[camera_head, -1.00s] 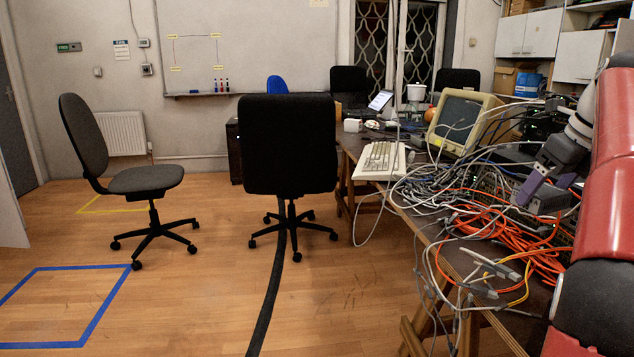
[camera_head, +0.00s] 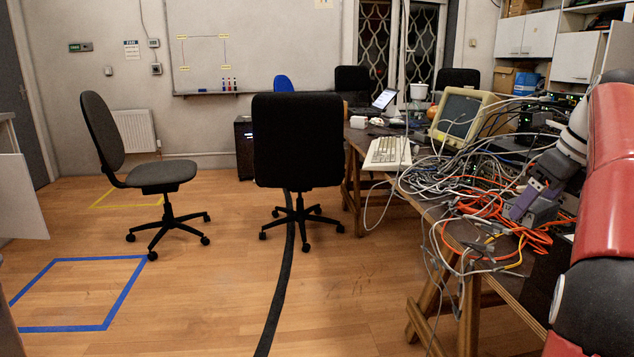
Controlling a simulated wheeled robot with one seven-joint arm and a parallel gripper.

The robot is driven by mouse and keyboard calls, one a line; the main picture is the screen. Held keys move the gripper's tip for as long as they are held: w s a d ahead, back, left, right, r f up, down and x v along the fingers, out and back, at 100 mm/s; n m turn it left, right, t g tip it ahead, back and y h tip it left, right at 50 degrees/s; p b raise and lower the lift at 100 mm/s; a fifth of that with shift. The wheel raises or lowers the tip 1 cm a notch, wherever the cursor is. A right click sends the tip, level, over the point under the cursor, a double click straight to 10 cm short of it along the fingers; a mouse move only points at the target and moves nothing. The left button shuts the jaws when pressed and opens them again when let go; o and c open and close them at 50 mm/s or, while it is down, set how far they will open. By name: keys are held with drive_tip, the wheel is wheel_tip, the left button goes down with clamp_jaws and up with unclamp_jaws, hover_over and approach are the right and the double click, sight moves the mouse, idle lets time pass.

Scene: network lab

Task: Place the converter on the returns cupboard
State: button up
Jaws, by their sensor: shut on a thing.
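My gripper (camera_head: 528,203) is at the right, in front of the cable-strewn table, with purple parts at its fingertips. It is shut on a small grey box, which I take for the converter (camera_head: 541,213); the fingers partly cover it. Whether the box is clear of the cables behind it is hard to tell. A pale cabinet-like piece with a white panel (camera_head: 22,198) is cut off at the left edge. It may be the returns cupboard, but no label shows.
The table (camera_head: 508,283) at the right holds tangled cables, a keyboard (camera_head: 387,153) and an old monitor (camera_head: 459,117). Two office chairs (camera_head: 298,140) (camera_head: 160,174) stand on the floor. A black cable strip (camera_head: 280,290) crosses it. Floor inside the blue tape square (camera_head: 75,295) is clear.

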drive_tip(key=a+f+n+g, duration=0.3)
drive_tip(key=a+f+n, duration=0.5)
drive_tip(key=f, duration=0.6)
drive_tip(key=w+a+f+n+g+h, duration=0.1)
drive_tip(key=a+f+n+g, duration=0.1)
drive_tip(key=a+f+n, duration=0.6)
drive_tip(key=w+a+f+n+g+h, duration=0.1)
drive_tip(key=a+f+n+g, duration=0.2)
drive_tip(key=a+f+n, duration=0.4)
wheel_tip(320, 180, down, 15)
drive_tip(key=n, duration=0.7)
drive_tip(key=shift+a+r+g, duration=0.15)
drive_tip(key=shift+a+g, duration=0.15)
drive_tip(key=shift+a, duration=0.1)
drive_tip(key=shift+w, duration=0.15)
drive_tip(key=s+b+x, duration=0.1)
drive_tip(key=b+x, duration=0.1)
drive_tip(key=x, duration=0.7)
drive_tip(key=shift+b, duration=0.3)
drive_tip(key=shift+d, duration=0.1)
